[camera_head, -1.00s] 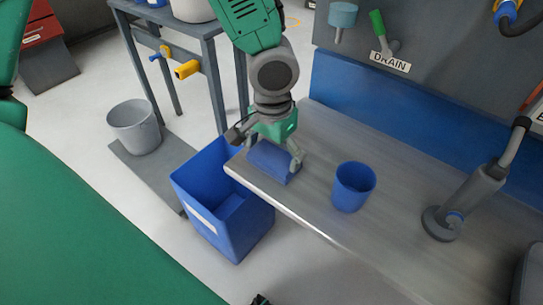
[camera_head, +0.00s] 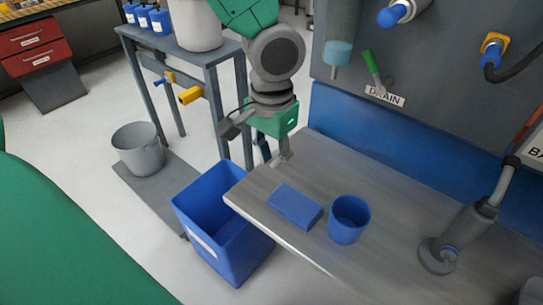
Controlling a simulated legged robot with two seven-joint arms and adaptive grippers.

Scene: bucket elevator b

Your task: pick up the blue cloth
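The blue cloth (camera_head: 295,206) looks like a flat folded block. It lies on the grey metal table (camera_head: 262,192) near its left end, just left of a blue cup. My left gripper (camera_head: 258,147) hangs above and behind the cloth, by the table's far left corner. Its fingers are spread apart with nothing between them, and it is clear of the cloth. My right gripper is not in view.
The blue cup (camera_head: 348,222) stands close to the cloth's right end. A blue bin (camera_head: 224,241) is on the floor by the table's left edge. A grey jointed fixture (camera_head: 459,232) stands at the right. A grey bucket (camera_head: 138,150) is at the far left.

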